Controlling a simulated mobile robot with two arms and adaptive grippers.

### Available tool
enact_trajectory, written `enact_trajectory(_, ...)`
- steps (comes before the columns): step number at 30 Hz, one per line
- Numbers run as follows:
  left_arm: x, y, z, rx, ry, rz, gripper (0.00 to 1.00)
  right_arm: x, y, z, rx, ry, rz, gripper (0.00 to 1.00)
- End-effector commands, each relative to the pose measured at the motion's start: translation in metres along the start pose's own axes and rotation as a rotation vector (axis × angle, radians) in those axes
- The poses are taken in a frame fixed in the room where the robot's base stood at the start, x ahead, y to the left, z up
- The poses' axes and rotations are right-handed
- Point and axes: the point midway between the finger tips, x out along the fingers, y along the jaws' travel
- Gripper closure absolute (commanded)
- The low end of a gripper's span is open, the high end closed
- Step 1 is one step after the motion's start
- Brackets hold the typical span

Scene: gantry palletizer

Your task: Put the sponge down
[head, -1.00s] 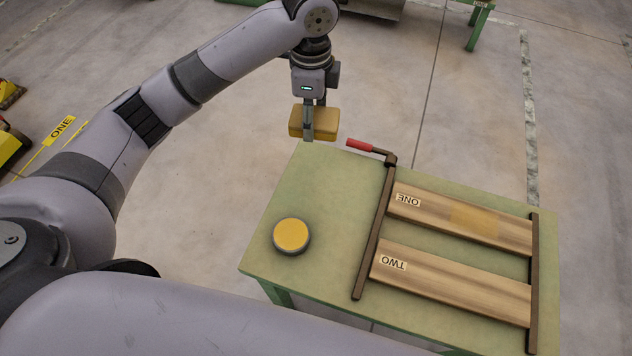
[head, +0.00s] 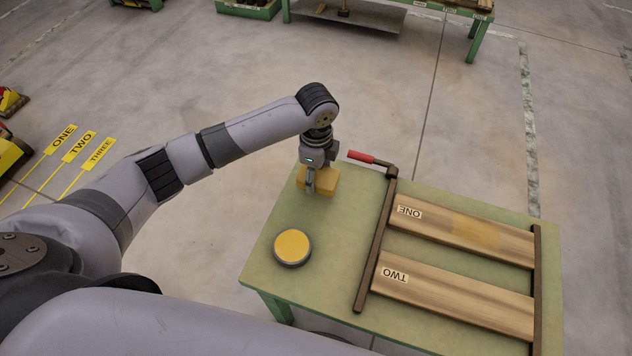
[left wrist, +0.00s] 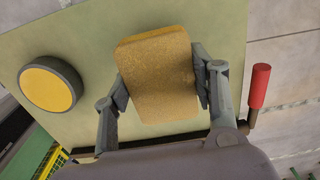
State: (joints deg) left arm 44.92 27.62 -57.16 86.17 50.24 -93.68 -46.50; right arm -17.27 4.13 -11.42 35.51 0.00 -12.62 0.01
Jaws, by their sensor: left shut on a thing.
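The sponge (head: 321,181) is a yellow-tan block. My left gripper (head: 311,190) is shut on it at the far left corner of the green table (head: 340,220). In the left wrist view the sponge (left wrist: 158,75) sits between the two fingers, with the tabletop behind it. I cannot tell whether its underside touches the table. My right gripper is not in view.
A round yellow-topped tin (head: 292,246) stands near the table's left edge. Right of the sponge is a clamp frame with a red handle (head: 361,157), holding planks labelled ONE (head: 470,233) and TWO (head: 460,293). Tabletop between sponge and tin is clear.

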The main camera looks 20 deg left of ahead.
Motion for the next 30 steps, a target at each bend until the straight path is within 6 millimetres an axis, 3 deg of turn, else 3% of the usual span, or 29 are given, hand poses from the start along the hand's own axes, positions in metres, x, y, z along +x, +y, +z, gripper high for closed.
enact_trajectory(9, 0.041, 0.001, 0.0, 0.0, 0.0, 0.002, 0.69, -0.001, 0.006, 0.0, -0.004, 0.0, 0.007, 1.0)
enact_trajectory(22, 0.047, 0.001, 0.0, 0.0, 0.0, 0.0, 0.69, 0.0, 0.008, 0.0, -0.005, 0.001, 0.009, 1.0)
enact_trajectory(23, 0.047, 0.0, 0.0, 0.0, 0.0, 0.0, 0.46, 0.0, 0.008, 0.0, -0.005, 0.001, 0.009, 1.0)
enact_trajectory(30, 0.047, 0.0, 0.0, 0.0, 0.0, 0.0, 0.3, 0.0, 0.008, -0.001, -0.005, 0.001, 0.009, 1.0)
